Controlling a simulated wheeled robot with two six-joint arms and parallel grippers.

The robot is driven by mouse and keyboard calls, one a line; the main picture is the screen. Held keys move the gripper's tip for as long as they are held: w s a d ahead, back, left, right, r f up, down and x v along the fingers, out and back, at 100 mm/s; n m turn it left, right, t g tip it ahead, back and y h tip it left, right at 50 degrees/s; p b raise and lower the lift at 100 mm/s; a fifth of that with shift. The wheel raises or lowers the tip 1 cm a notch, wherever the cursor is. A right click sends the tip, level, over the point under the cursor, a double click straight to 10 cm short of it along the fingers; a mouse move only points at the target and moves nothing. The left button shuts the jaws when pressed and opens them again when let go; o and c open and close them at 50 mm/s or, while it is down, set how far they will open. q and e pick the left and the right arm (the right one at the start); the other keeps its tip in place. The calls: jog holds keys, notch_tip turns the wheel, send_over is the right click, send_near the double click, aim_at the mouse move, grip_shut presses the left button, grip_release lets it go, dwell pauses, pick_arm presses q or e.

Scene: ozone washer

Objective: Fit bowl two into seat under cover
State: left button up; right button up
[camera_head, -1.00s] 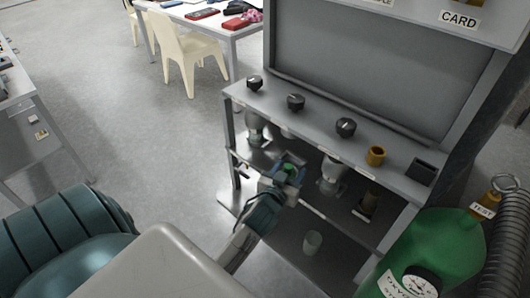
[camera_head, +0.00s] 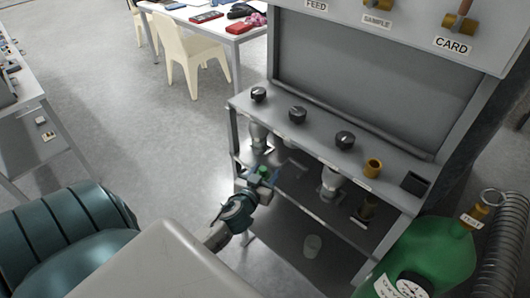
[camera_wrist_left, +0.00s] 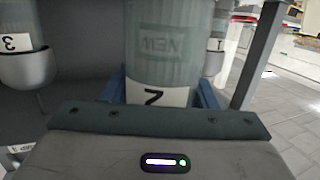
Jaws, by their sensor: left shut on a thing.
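My left gripper (camera_head: 262,178) is shut on bowl two, in front of the grey rack's shelf opening. In the left wrist view bowl two (camera_wrist_left: 160,55) is a translucent greenish cup marked NEW, with a label bearing a 2. It stands roughly upright between the blue fingers (camera_wrist_left: 208,95); its top is cut off by the frame. In the head view only a small green part (camera_head: 264,171) of what I hold shows. I cannot tell whether the bowl touches a seat. Bowl three (camera_wrist_left: 28,65) hangs left of it and bowl one (camera_wrist_left: 217,50) right, behind. My right gripper is not in view.
The rack top (camera_head: 318,128) carries black knobs and a brass cup (camera_head: 373,168). A translucent cup (camera_head: 312,245) stands low under the rack. A green cylinder (camera_head: 440,255) stands at front right. A rack leg (camera_wrist_left: 253,55) is close at the right in the wrist view.

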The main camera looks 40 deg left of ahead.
pick_arm(q)
jog(key=shift+w+r, duration=0.1)
jog(key=shift+w, duration=0.25)
jog(key=shift+w+d, duration=0.1)
jog(key=shift+w, duration=0.55)
jog(key=shift+w+d+f, duration=0.1)
jog(key=shift+w, duration=1.1)
jog(key=shift+w+d+f, duration=0.1)
jog(key=shift+w, duration=1.05)
jog(key=shift+w+d+f+b, duration=0.15)
jog(key=shift+w+b, duration=0.15)
jog(key=shift+w, duration=1.7)
jog(key=shift+w+d+f+b, duration=0.15)
jog(key=shift+w+b, duration=0.15)
jog(key=shift+w, duration=1.7)
jog(key=shift+r, duration=0.1)
jog(key=shift+w+f+b, duration=0.15)
jog(key=shift+f+b, duration=0.05)
jog(key=shift+b, duration=0.15)
jog(key=o, duration=1.3)
